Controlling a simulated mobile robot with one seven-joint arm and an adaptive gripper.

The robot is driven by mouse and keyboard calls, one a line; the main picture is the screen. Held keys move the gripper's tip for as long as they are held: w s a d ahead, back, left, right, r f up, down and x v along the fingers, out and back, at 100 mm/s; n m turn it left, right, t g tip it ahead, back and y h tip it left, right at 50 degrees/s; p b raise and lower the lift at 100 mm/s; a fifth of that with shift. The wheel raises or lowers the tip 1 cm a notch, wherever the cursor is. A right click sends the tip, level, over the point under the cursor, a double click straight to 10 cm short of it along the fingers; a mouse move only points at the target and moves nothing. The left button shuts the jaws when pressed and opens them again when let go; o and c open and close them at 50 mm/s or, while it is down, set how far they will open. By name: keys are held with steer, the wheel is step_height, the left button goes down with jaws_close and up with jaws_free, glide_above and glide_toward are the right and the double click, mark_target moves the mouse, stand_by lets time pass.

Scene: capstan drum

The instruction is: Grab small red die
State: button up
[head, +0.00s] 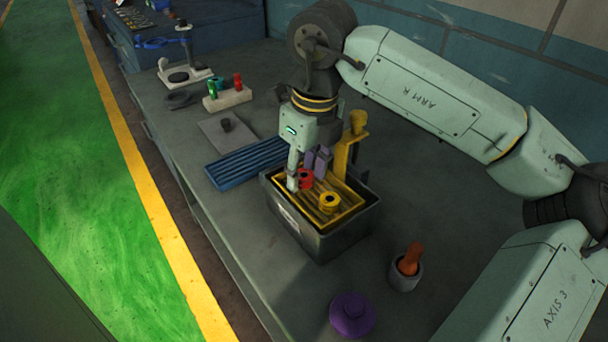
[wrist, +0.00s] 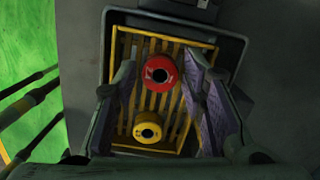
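The small red die (head: 306,183) is a short round piece with a dark centre hole, sitting on a yellow slatted tray (wrist: 204,55) inside a dark bin. In the wrist view the red die (wrist: 160,61) lies between the fingertips of my gripper (wrist: 160,75). My gripper (head: 307,172) is open, pointing down into the bin. A gap shows on both sides of the die, and neither finger appears to touch it. In the head view the near finger hides part of the die. I cannot tell the exact fingertip height.
A yellow die (head: 328,203) sits in the same tray near the red one. The dark bin's walls (head: 335,238) surround both. A yellow post (head: 350,145) stands at the back. A blue ribbed mat (head: 246,163), a grey cup (head: 404,275) and a purple disc (head: 351,314) are nearby.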

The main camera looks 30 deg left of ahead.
steer(key=shift+c, duration=0.2)
jaws_close()
steer(key=shift+r, duration=0.15)
